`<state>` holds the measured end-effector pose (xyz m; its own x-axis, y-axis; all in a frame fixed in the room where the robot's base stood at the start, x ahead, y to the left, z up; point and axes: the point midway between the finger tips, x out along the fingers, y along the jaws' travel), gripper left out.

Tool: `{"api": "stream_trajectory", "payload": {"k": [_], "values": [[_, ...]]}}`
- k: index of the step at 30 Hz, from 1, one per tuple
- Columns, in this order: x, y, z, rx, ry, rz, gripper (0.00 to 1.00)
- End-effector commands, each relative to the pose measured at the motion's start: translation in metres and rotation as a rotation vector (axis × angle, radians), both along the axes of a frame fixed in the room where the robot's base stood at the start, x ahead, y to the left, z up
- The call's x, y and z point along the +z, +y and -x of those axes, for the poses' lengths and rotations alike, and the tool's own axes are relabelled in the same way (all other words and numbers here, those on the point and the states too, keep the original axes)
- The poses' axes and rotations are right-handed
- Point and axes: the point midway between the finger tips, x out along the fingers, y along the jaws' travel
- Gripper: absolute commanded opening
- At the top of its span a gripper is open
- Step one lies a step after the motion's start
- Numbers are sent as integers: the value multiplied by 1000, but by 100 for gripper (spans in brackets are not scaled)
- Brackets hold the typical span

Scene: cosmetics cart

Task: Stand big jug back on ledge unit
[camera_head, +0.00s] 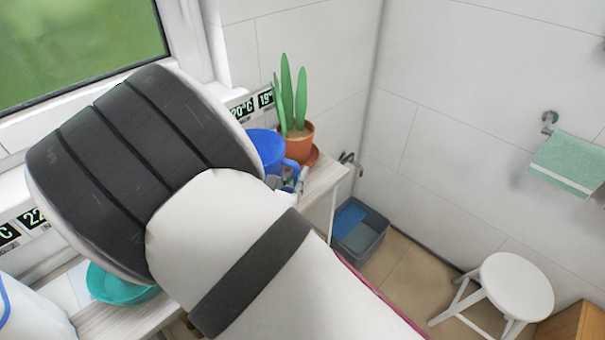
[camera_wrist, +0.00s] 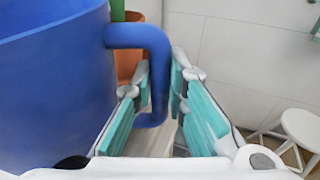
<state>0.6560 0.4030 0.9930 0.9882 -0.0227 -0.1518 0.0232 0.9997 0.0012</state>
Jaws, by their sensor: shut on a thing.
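The big blue jug (camera_head: 264,147) is at the far end of the ledge unit (camera_head: 327,178), close to the potted plant; it looks upright. In the wrist view the jug (camera_wrist: 50,95) fills the left side, and its handle (camera_wrist: 155,55) reaches between the teal finger pads. My gripper (camera_wrist: 162,88) is shut on this handle. In the head view my arm hides most of the gripper and part of the jug. The jug's base is hidden, so I cannot tell whether it touches the ledge top.
A plant in a terracotta pot (camera_head: 297,139) stands just behind the jug. A teal bowl (camera_head: 118,285) is on the ledge at lower left. A grey bin (camera_head: 360,232), a white stool (camera_head: 515,285) and a hanging green towel (camera_head: 568,163) are to the right.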

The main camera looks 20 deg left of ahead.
Motion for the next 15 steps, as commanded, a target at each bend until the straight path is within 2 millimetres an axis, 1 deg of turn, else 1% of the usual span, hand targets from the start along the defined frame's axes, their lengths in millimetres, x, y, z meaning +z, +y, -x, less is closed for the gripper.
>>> {"api": "stream_trajectory", "payload": {"k": [1,5,15], "values": [[-7,-1,1,0,-1,4,0],[-18,0,0,0,-2,0,0],[-21,0,0,0,-1,-1,0]]}}
